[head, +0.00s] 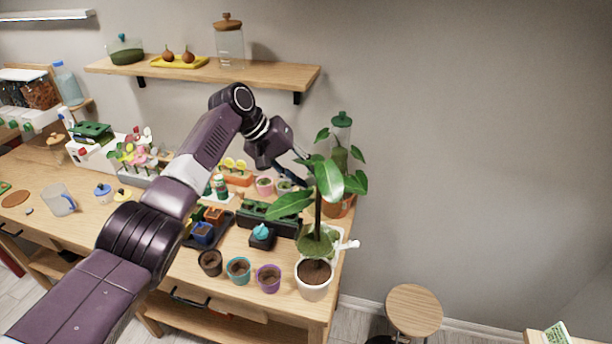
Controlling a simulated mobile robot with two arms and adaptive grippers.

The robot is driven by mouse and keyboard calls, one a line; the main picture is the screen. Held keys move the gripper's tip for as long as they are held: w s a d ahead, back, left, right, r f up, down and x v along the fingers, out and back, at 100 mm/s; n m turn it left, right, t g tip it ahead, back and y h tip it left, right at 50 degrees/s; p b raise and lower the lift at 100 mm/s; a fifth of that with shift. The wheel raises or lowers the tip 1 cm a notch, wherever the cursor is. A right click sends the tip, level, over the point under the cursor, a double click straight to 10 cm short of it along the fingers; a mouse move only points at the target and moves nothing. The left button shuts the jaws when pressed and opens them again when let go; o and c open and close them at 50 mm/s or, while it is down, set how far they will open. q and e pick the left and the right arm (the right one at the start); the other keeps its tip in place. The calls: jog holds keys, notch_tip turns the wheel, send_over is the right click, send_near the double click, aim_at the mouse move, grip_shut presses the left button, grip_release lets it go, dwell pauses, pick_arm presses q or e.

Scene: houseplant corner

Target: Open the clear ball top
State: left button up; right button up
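I cannot tell for sure which thing the clear ball top is. My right gripper is out of view.
A tall leafy plant in a white pot (314,281) stands at the table's right front, close to my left gripper. Small pots (268,278) line the front edge. A round stool (413,309) stands on the floor at right. The wall right of the table is clear.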

pick_arm(q)
jog(key=shift+d+f, duration=0.1)
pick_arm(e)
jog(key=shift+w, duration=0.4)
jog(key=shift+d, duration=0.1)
pick_arm(q)
jog(key=v, duration=1.2)
